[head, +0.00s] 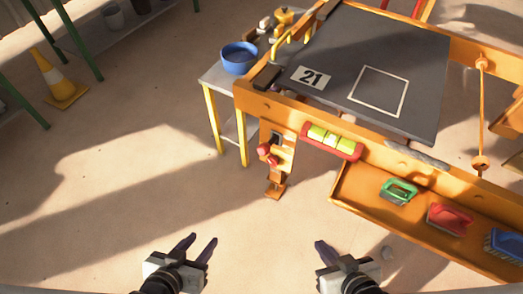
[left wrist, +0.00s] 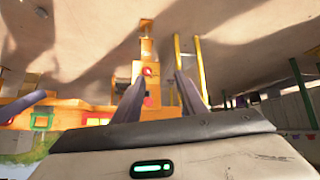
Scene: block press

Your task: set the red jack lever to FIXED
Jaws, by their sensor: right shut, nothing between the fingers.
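The red jack lever (head: 266,151) is small and sits on the orange jack leg (head: 275,188) below the near left corner of the press table. It also shows as a red knob in the left wrist view (left wrist: 149,72), between my fingers but farther off. No FIXED marking can be read, so I cannot tell its setting. My left gripper (head: 197,244) is open and empty, low over the floor and apart from the lever; its two fingers show in the left wrist view (left wrist: 159,92). My right gripper (head: 323,246) is shut and empty, to the right.
The dark press table (head: 390,52) has an orange frame with a red and yellow-green level (head: 332,141) on its front. An orange tray (head: 345,198) with several brushes juts out at right. A blue bowl (head: 239,57) stands on a grey side table. The floor before the leg is clear.

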